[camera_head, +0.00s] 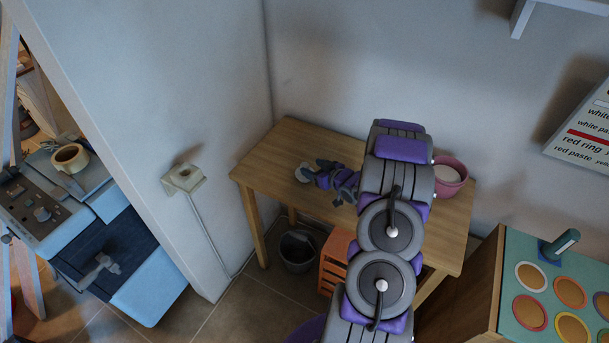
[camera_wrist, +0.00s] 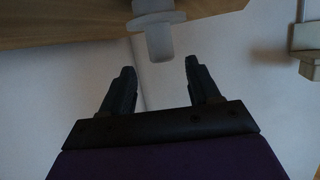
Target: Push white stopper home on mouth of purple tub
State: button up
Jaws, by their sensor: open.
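The white stopper (camera_head: 302,172) is at the left part of the wooden table, beside my gripper (camera_head: 312,177). In the wrist view the stopper (camera_wrist: 154,36) shows a wide flange and a narrower round plug. It lies just beyond my open fingertips (camera_wrist: 159,70), roughly centred between them, with nothing held. A pinkish-purple tub (camera_head: 452,186) stands at the table's back right, partly hidden by my arm. A pale surface shows inside its rim. The tub is not in the wrist view.
The wooden table (camera_head: 285,150) stands against the back wall, and my arm covers much of its middle. A wall box (camera_head: 183,179) with a cable is to the left. A dark bin (camera_head: 297,252) and orange drawers (camera_head: 334,262) are below. A cabinet with coloured discs (camera_head: 552,290) stands at right.

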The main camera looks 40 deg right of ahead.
aim_at(308, 167)
jog(key=b+x, duration=0.1)
jog(key=x, duration=0.1)
jog(key=f+x, duration=0.1)
jog(key=x, duration=0.2)
jog(key=shift+s+a+b, duration=0.15)
jog(key=shift+a+b, duration=0.05)
jog(key=shift+b, duration=0.2)
jog(key=shift+w, duration=0.2)
jog(key=shift+r, duration=0.1)
jog(key=shift+c, duration=0.4)
jog(key=c, duration=0.9)
jog(key=shift+c, duration=0.2)
